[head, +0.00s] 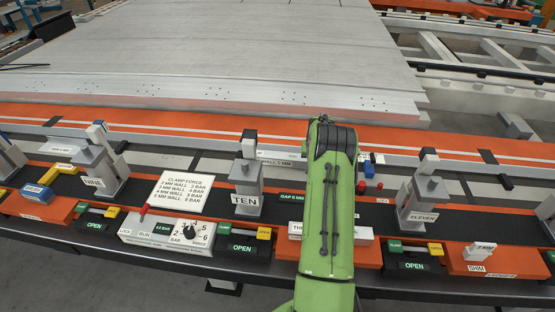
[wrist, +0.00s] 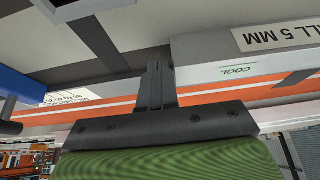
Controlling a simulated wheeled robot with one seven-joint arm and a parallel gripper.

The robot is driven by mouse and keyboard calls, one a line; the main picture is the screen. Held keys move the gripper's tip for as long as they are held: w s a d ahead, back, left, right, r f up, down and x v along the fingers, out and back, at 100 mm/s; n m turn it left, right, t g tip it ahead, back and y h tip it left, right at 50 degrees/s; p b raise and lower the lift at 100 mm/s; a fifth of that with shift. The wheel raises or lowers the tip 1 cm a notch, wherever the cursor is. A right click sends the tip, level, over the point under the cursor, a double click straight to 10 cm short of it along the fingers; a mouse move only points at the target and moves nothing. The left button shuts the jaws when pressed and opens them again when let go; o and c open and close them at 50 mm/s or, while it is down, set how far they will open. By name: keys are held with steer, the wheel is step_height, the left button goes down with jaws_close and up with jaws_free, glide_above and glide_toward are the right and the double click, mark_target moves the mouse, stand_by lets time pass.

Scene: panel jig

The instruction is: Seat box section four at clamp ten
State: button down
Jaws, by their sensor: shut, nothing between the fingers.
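Clamp ten (head: 248,175) stands upright left of centre in the head view, with its TEN plate in front and a GAP 0 MM display (head: 291,197) beside it. A pale box section (head: 273,158) marked WALL 5 MM lies behind and to the right of the clamp, partly hidden by my green arm. A pale bar with a WALL 5 MM label and the word COOL (wrist: 225,60) fills the right of the wrist view. No number four is readable on it. My gripper (wrist: 155,72) is shut and empty, its fingertips close beside that bar's end; contact is unclear. The head view hides my gripper behind the arm.
Clamp nine (head: 98,170) stands left and clamp eleven (head: 424,195) right. A clamp force card (head: 178,194) and a dial box (head: 170,232) sit between nine and ten. Small blue and red pieces (head: 369,170) lie right of my arm. A large panel (head: 230,60) lies behind.

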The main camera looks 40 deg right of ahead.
steer(key=shift+w+a, duration=0.3)
steer(key=shift+w, duration=0.1)
steer(key=shift+s, duration=0.1)
stand_by(0.5)
steer(key=shift+s+d+b, duration=0.3)
steer(key=shift+s+d, duration=0.4)
step_height(320, 180, up, 8)
steer(key=p, duration=0.4)
stand_by(0.4)
